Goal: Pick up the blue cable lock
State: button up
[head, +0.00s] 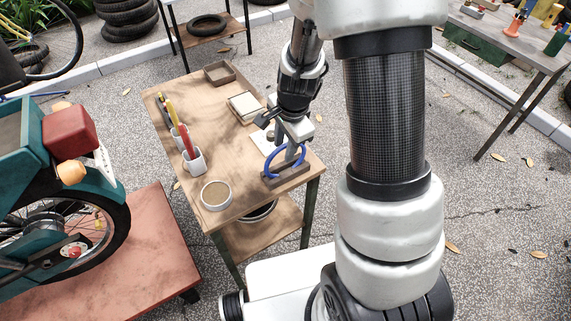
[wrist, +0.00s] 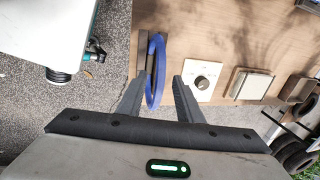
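The blue cable lock (head: 269,161) is a blue ring standing upright at a small brown stand (head: 292,179) near the front right corner of the wooden table. In the wrist view the lock (wrist: 162,52) shows nearly edge-on, and its near end lies between the two finger lines. My gripper (head: 288,148) is over the lock, and in the head view it hides part of the ring. In the wrist view my gripper (wrist: 160,84) is open, with a gap on both sides of the ring. I cannot tell whether either finger touches it.
The wooden table (head: 240,184) also holds a round pale tub (head: 216,195), white cups (head: 194,161) with red and yellow tools, a white plate with a dark knob (wrist: 202,83), a pale box (head: 245,106) and a brown tray (head: 219,73). A motorcycle (head: 50,215) stands left.

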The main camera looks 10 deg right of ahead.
jog(key=f, duration=0.4)
jog(key=shift+w+b, duration=0.3)
jog(key=shift+w, duration=0.1)
jog(key=shift+r, duration=0.1)
grip_shut()
jog(key=shift+r, duration=0.1)
